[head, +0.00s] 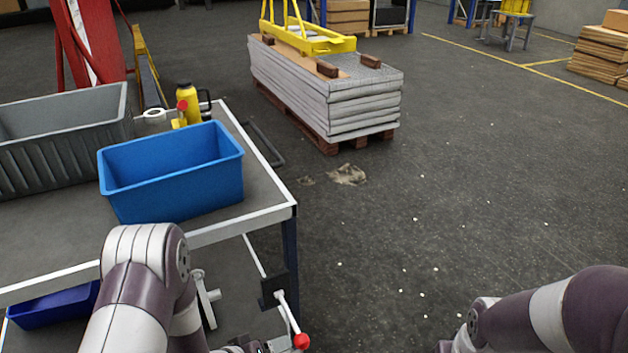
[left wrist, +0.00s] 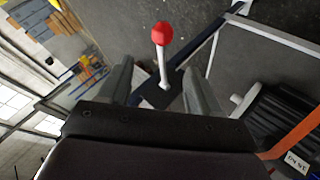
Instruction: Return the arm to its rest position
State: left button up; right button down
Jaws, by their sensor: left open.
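A lever with a white shaft and a red ball knob (head: 300,341) sticks out from a dark bracket on the table's leg. In the left wrist view the red knob (left wrist: 162,33) and its white shaft show between and beyond the fingers of my left gripper (left wrist: 158,78). That gripper is open, with a finger on either side of the shaft and visible gaps to it. In the head view my left arm comes down over the table's front edge, and its gripper is partly cut off at the bottom. My right arm is at the lower right, with its gripper outside the frame.
A blue bin (head: 172,190) and a grey crate (head: 62,148) stand on the table (head: 265,196). A pallet stack (head: 330,105) stands farther back under a yellow frame. The floor at centre right is clear.

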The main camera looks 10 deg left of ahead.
pick_arm(q)
jog(key=s+a+m+g+y+p, duration=0.2)
jog(key=s+a+m+g+y, duration=0.15)
jog(key=s+a+g, duration=0.3)
jog(key=s+d+r+m+y+p, duration=0.1)
jog(key=r+p, duration=0.7)
jog(key=r, duration=1.6)
jog(key=shift+s+d+g+y+p, duration=0.4)
jog(key=shift+s+d, duration=0.35)
jog(key=shift+d, duration=0.45)
